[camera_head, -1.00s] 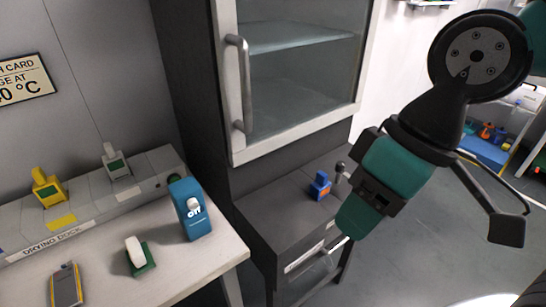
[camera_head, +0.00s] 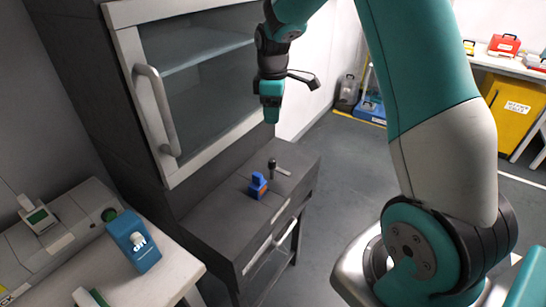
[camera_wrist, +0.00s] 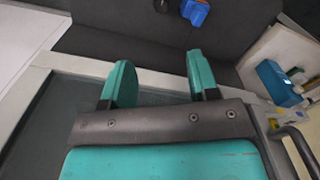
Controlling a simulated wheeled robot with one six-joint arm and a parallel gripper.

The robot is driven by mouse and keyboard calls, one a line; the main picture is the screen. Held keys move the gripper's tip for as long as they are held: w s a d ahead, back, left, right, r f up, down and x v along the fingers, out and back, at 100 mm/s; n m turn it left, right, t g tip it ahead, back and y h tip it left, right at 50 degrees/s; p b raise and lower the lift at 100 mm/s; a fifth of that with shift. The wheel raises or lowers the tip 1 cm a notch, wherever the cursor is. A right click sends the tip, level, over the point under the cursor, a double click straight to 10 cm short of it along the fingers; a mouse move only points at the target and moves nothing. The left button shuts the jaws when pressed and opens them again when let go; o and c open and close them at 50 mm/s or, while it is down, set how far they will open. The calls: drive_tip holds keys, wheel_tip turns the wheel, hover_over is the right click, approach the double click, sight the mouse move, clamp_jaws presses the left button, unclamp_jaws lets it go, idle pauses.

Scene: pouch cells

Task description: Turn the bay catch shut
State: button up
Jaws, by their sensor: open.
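A dark upright knob (camera_head: 272,167) with a small light bar beside it stands on the grey ledge below the glass-fronted cabinet; it looks like the bay catch, but I cannot be sure. Part of a dark shape, likely this knob, shows at the top edge of the wrist view (camera_wrist: 161,5). My gripper (camera_head: 270,117) points down above the ledge, by the right edge of the glass door, clear of the knob. In the wrist view its two teal fingers (camera_wrist: 162,82) are apart with nothing between them.
A blue and orange block (camera_head: 258,186) stands close to the knob. The glass door (camera_head: 195,75) is shut, with a long vertical handle (camera_head: 158,110). Floor is free right of the ledge.

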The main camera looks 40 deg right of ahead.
sight(273, 160)
wheel_tip(273, 160, down, 17)
drive_tip(key=shift+p, duration=1.05)
drive_tip(key=c, duration=0.9)
